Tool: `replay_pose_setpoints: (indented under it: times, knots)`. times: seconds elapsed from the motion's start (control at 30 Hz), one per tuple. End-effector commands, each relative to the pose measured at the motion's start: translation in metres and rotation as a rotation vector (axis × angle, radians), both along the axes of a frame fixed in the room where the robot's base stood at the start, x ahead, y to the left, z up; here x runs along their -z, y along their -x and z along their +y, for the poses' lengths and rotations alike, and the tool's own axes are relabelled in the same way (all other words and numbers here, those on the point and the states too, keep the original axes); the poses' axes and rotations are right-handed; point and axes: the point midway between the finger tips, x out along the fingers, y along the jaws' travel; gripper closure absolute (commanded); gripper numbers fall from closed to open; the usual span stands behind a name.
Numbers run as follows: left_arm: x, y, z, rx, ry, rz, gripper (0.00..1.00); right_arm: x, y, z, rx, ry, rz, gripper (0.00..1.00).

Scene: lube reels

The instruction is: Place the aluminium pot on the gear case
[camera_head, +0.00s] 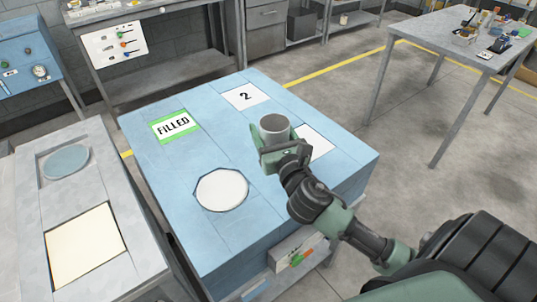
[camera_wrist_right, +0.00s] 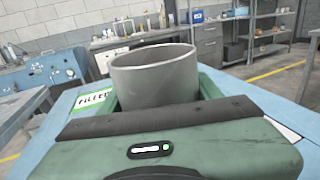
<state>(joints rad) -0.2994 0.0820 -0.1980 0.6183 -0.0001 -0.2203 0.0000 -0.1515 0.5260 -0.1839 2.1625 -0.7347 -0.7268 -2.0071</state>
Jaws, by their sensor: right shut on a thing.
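The aluminium pot (camera_head: 274,126) is a grey, open-topped cylinder, upright in my right gripper (camera_head: 273,142). In the wrist view the pot (camera_wrist_right: 156,78) stands just beyond the green gripper body, which hides its lower part. My right gripper is shut on it, over the right half of a big light blue block (camera_head: 235,140). The block bears a green-edged "FILLED" label (camera_head: 174,126), a "2" label (camera_head: 245,96) and a white round disc (camera_head: 221,190). No label names the gear case, so I cannot tell for sure whether this block is it. My left gripper is out of view.
A grey bench (camera_head: 85,215) with a round blue-grey disc (camera_head: 66,161) and a cream square (camera_head: 85,246) stands at left. A white square (camera_head: 318,141) lies beside my gripper. A table with small items (camera_head: 455,52) stands at far right, with open floor between.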

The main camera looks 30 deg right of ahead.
Motion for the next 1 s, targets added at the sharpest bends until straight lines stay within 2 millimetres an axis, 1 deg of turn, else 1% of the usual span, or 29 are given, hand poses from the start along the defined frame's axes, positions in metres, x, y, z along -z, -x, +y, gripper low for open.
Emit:
replay_pose_setpoints:
  times: [0.03,0.1,0.27,0.5,0.6,0.87,0.97,1.0]
  knots:
    - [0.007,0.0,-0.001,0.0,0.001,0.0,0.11,0.015,0.0,0.0,0.002,-0.003,0.001,0.8]
    - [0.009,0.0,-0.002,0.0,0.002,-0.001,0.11,0.026,0.0,0.0,0.001,-0.001,0.001,0.8]
    - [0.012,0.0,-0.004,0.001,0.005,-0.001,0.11,0.037,0.0,-0.001,0.001,0.0,-0.003,0.8]
    - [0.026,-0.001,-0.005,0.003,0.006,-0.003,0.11,0.073,0.0,0.0,0.002,-0.002,0.001,0.8]
    - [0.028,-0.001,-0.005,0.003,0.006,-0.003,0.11,0.079,0.0,0.0,0.0,-0.002,-0.001,0.8]
    - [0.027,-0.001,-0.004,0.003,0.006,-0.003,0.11,0.078,0.0,0.0,0.0,-0.001,-0.002,0.8]
    - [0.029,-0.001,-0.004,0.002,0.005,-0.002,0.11,0.082,0.0,0.0,0.0,0.0,-0.002,0.8]
    - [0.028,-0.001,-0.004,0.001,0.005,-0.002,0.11,0.081,0.0,0.0,0.0,0.0,-0.001,0.28]
